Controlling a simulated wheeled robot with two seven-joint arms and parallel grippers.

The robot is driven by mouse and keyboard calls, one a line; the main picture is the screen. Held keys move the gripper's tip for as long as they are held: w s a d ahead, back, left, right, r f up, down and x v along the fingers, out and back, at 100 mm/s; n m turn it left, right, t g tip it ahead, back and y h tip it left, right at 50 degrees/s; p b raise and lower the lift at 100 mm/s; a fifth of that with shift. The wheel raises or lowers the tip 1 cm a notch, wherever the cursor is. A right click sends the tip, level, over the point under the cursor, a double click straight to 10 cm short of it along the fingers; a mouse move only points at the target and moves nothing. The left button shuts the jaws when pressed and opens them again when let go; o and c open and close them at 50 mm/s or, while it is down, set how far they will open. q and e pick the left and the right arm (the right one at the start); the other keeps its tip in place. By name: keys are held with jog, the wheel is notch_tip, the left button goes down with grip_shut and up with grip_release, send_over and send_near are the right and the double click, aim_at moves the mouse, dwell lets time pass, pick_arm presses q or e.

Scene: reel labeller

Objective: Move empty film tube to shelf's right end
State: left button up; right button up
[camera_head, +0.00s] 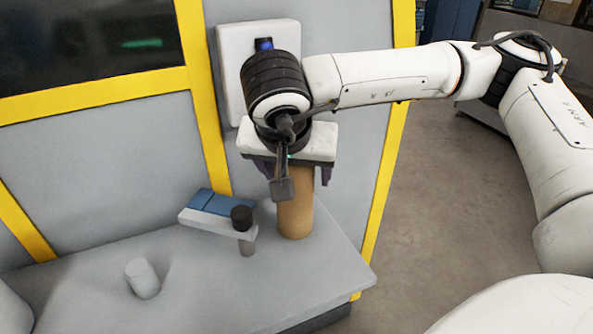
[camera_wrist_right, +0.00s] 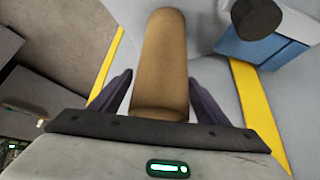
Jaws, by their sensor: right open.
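A plain brown cardboard tube, the empty film tube (camera_head: 296,212), stands upright on the grey shelf (camera_head: 215,300) near its right end. It also shows in the right wrist view (camera_wrist_right: 163,65), between the two dark fingers. My right gripper (camera_head: 291,177) is at the top of the tube, with a finger on either side. In the right wrist view the right gripper (camera_wrist_right: 160,100) is open, with gaps between the tube and both fingers. The head view hides the top of the tube behind the gripper. My left gripper is not in view.
A blue and grey bracket with a black knob (camera_head: 242,217) stands on the shelf just left of the tube. A short grey peg (camera_head: 142,278) is further left. Yellow-framed grey machine panels (camera_head: 100,150) rise behind. Open floor (camera_head: 425,200) lies to the right.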

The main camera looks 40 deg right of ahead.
jog(key=shift+r, duration=0.3)
jog(key=p+v, duration=0.1)
jog(key=v, duration=1.1)
jog(key=shift+p, duration=0.3)
